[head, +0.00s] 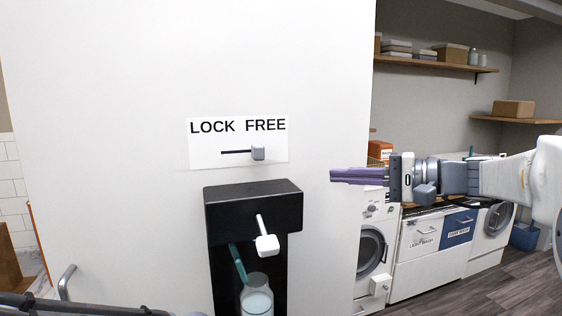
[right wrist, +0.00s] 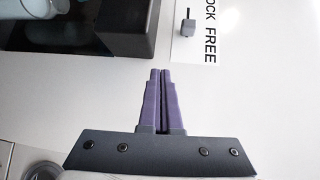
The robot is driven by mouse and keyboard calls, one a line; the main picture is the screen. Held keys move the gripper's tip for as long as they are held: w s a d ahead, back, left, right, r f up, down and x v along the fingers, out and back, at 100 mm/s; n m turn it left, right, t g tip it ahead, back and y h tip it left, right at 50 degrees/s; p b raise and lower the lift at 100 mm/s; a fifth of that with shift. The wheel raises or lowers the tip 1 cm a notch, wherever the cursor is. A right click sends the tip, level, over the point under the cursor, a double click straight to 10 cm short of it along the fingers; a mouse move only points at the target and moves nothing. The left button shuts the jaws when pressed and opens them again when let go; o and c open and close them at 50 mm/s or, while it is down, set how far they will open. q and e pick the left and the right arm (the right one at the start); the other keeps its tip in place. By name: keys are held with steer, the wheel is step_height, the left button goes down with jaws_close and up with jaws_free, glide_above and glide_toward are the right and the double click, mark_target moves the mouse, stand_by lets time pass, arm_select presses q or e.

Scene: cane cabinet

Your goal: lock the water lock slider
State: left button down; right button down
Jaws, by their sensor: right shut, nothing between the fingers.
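The water lock slider is a small grey knob (head: 258,152) on a short dark horizontal slot (head: 235,153), on a white label reading LOCK at left and FREE at right. The knob sits at the right end, under FREE. It also shows at the top of the right wrist view (right wrist: 187,28). My right gripper (head: 332,175) comes in from the right, shut and empty, in front of the white panel. In the head view it is right of the knob and slightly lower, apart from it. My left gripper is not in view.
Below the label a black dispenser (head: 253,204) with a white-tipped lever (head: 266,245) juts out from the white panel (head: 110,110). A jar (head: 257,297) stands under it. Washing machines (head: 372,245) and shelves stand behind at the right.

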mark_target(258, 152)
steer(key=r, duration=0.2)
steer(key=r+y, duration=0.1)
steer(key=shift+s+d+r+n, duration=0.15)
steer(key=shift+d+r+n, duration=0.15)
steer(key=shift+d+r, duration=0.1)
steer(key=shift+a, duration=0.1)
steer(key=p+x, duration=0.1)
steer(key=x, duration=0.2)
steer(key=p+x, duration=0.2)
steer(key=x, duration=0.1)
steer(key=p+x, duration=0.2)
steer(key=x, duration=0.2)
steer(key=shift+r, duration=0.35)
steer(key=shift+s+a+p, duration=0.2)
steer(key=shift+a+p, duration=0.2)
steer(key=shift+a, duration=0.2)
steer(key=shift+s+a+p, duration=0.15)
steer(key=shift+a+p, duration=0.2)
steer(key=shift+a, duration=0.25)
steer(key=shift+s+a+f, duration=0.15)
steer(key=shift+a+f, duration=0.05)
steer(key=shift+a, duration=0.4)
steer(key=shift+f, duration=0.1)
